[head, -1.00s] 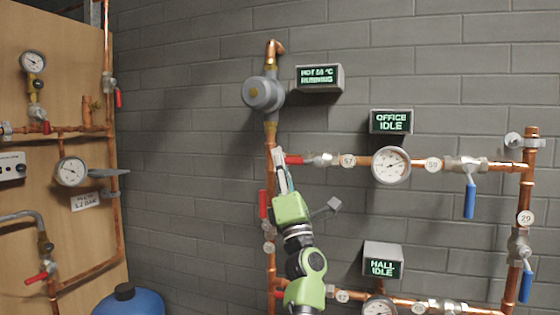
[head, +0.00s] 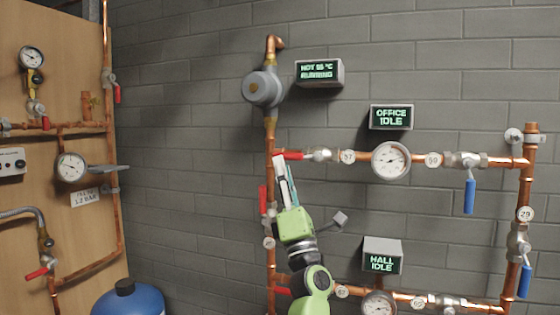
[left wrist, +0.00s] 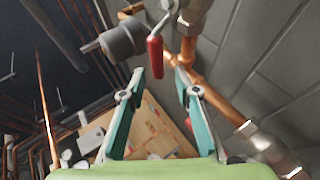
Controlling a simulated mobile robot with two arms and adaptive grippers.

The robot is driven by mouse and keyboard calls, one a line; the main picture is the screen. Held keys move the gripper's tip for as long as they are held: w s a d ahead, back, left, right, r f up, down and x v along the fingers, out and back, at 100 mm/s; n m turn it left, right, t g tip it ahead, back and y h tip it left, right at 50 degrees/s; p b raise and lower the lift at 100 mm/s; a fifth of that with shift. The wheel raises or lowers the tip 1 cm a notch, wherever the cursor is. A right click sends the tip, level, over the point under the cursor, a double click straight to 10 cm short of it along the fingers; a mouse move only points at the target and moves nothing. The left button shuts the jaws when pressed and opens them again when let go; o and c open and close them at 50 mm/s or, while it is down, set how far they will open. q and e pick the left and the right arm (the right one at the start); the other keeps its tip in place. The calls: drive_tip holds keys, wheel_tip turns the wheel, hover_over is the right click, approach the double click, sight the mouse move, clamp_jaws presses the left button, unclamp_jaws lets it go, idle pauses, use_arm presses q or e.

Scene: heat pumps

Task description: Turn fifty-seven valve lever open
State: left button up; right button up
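The valve at the tag "57" (head: 347,157) sits on the upper copper pipe. Its red lever (head: 292,155) points left, roughly along the pipe. My left gripper (head: 282,162) is at the lever's free end, its fingers pointing up and partly covering the vertical pipe behind. In the left wrist view a red lever (left wrist: 155,57), probably this one, lies between and slightly beyond the fingertips. The two teal fingers (left wrist: 160,75) are apart, with a gap on both sides of the lever. Contact with the lever cannot be made out. My right gripper is in neither view.
A round gauge (head: 391,160) and a blue-lever valve (head: 469,195) are right of the valve. Another red lever (head: 263,199) hangs left of my gripper on the vertical pipe. A grey pump (head: 262,89) is above. The "HALL IDLE" box (head: 382,258) is lower right.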

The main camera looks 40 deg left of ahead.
use_arm(q)
drive_tip(key=v, duration=0.7)
drive_tip(key=shift+s+d+f, duration=0.15)
drive_tip(key=shift+d+f, duration=0.05)
drive_tip(key=shift+f, duration=0.05)
